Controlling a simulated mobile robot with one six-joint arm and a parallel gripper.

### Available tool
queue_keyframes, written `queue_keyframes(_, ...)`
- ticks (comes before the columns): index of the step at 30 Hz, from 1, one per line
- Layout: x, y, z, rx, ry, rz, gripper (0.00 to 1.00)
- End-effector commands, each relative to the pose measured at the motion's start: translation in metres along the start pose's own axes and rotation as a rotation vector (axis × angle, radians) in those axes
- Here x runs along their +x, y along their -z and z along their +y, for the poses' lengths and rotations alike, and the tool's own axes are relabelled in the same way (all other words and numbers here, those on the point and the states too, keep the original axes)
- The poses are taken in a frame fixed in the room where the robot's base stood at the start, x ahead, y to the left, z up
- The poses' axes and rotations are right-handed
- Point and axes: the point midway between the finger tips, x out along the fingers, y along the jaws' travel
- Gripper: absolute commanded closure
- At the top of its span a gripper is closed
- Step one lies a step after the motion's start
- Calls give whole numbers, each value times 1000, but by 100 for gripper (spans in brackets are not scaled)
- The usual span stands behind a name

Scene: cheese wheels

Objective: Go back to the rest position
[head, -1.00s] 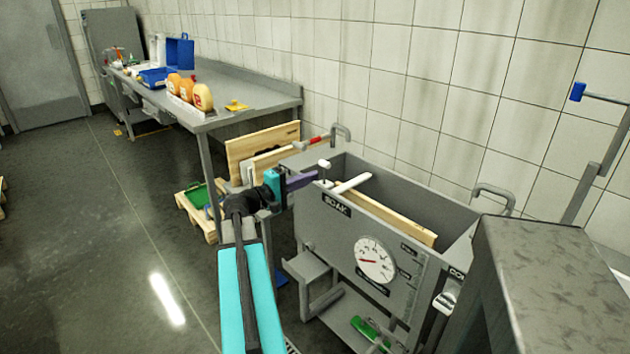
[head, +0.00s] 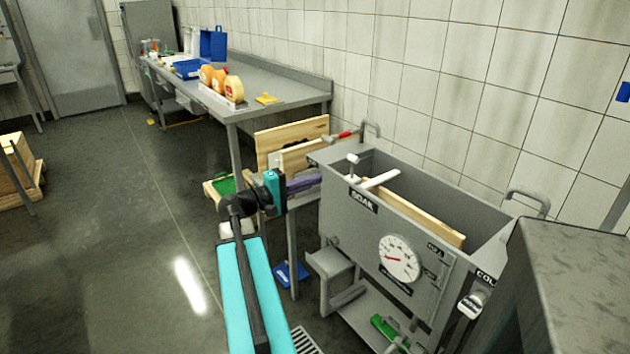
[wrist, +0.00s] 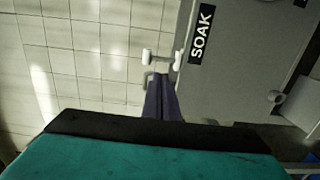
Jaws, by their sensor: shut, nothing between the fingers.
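My gripper (head: 302,183) is at the end of my teal and black arm, left of the soak tank (head: 390,225). Its purple fingers are together and hold nothing. In the wrist view, the closed fingers (wrist: 161,98) point toward the tiled wall beside the tank's SOAK label (wrist: 201,35). The fingertips look close to the tank's left end; I cannot tell the exact gap.
The tank holds a wooden board (head: 420,215) and has a round dial (head: 399,259) on its front. Wooden boards (head: 290,140) lean behind the gripper. A steel table (head: 290,95) carries cheese wheels (head: 234,88). Open floor (head: 110,220) lies at left.

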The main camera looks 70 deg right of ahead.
Motion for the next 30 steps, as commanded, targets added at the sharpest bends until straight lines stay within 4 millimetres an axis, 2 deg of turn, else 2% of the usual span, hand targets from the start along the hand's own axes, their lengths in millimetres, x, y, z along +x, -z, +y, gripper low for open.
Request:
queue_keyframes(11, 0, 1, 0, 0, 0, 2, 100)
queue_keyframes(17, -18, 12, -1, -5, 1, 32, 100)
queue_keyframes(23, -66, 40, -27, -53, 10, 115, 100)
queue_keyframes(26, -97, 53, -48, -90, 16, 167, 100)
queue_keyframes(30, -142, 65, -86, -145, 43, 239, 100)
